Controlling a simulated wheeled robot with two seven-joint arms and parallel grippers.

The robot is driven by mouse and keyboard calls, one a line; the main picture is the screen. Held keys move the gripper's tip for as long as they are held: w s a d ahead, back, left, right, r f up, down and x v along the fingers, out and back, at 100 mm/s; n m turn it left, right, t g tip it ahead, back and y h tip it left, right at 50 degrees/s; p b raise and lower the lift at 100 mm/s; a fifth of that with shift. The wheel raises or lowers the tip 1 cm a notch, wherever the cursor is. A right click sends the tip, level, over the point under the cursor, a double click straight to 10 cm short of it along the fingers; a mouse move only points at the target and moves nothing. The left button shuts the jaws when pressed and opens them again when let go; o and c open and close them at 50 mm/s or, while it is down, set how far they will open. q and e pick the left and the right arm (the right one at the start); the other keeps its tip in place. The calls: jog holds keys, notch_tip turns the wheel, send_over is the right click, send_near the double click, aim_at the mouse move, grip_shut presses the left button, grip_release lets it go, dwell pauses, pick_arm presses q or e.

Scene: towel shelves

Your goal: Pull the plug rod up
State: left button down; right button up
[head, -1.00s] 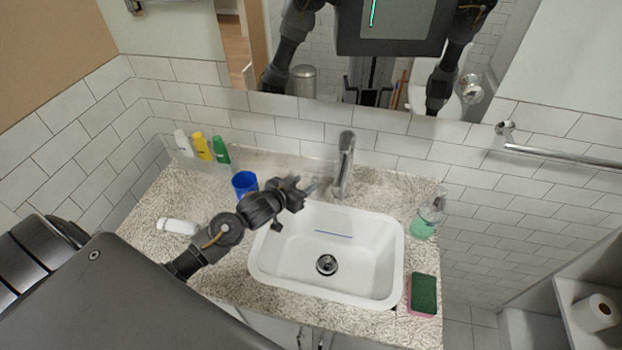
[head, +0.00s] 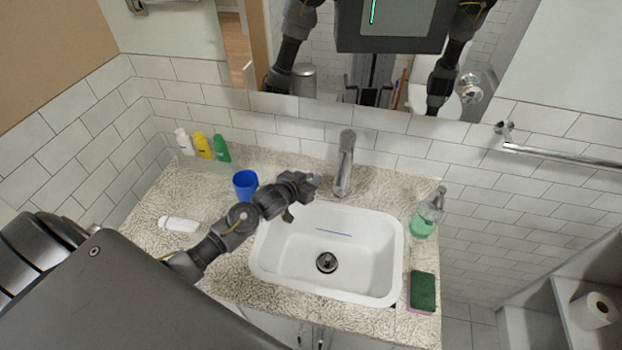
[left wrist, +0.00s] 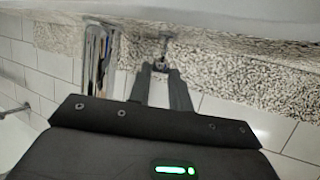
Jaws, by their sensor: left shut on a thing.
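My left gripper (head: 312,184) is beside the base of the chrome faucet (head: 344,165), above the back left rim of the white sink (head: 290,262). In the left wrist view my left gripper (left wrist: 161,68) has its fingers close together on a thin metal plug rod (left wrist: 164,42). The rod's knob-like end shows just past the fingertips, beside the faucet (left wrist: 98,55). In the head view the rod is hidden by the gripper. The drain plug (head: 327,263) sits in the sink bottom. My right gripper is not in view.
A blue cup (head: 245,184) stands close to my left arm. A white tube (head: 179,225) lies on the speckled counter (head: 150,205). Several bottles stand at the back left. A soap dispenser (head: 427,215) and a green sponge (head: 423,291) are right of the sink.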

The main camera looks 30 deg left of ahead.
pick_arm(q)
notch_tip(320, 180, up, 3)
jog(key=p, duration=0.3)
jog(key=shift+w+f, duration=0.1)
jog(key=shift+f, duration=0.1)
jog(key=c, duration=1.3)
grip_release()
jog(key=shift+r, duration=0.1)
jog(key=shift+s, duration=0.2)
